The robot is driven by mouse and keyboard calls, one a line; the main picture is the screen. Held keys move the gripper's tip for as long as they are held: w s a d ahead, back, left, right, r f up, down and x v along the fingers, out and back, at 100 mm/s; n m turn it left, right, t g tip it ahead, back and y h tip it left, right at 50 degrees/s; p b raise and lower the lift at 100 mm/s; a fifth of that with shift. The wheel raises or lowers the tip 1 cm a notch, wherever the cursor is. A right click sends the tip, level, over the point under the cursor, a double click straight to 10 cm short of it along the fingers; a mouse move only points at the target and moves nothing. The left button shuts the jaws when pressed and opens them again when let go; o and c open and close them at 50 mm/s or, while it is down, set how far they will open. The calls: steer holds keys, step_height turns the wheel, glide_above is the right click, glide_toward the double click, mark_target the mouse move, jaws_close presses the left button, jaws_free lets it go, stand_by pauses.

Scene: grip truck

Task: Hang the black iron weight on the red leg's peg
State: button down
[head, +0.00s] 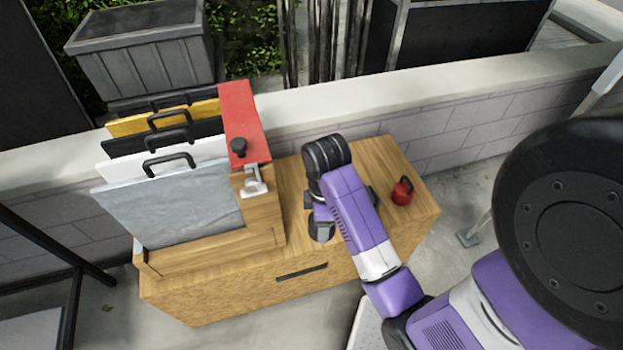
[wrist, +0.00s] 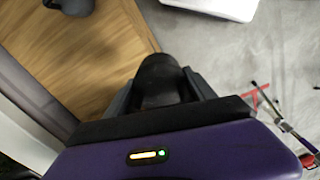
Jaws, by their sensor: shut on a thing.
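The black iron weight (wrist: 160,82) is between the fingers of my gripper (wrist: 163,78) in the wrist view, and the gripper is shut on it. Its lower part is hidden by the gripper. In the head view my arm covers most of the gripper over the right half of the wooden cabinet top. A thin red bar (wrist: 258,96), seemingly the red leg, shows at the right of the wrist view, apart from the weight. Its peg is too small to make out clearly.
A red weight (head: 402,191) stands near the right end of the wooden cabinet (head: 408,155). Several panels with handles stand in a rack at left, beside a red board (head: 243,115). A low wall (head: 300,112) runs behind.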

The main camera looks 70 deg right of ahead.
steer(key=w+a+m, duration=0.4)
steer(key=w+a, duration=1.4)
steer(key=a, duration=0.3)
steer(key=shift+f+m, duration=0.3)
steer(key=shift+f, duration=0.05)
steer(key=shift+f, duration=0.1)
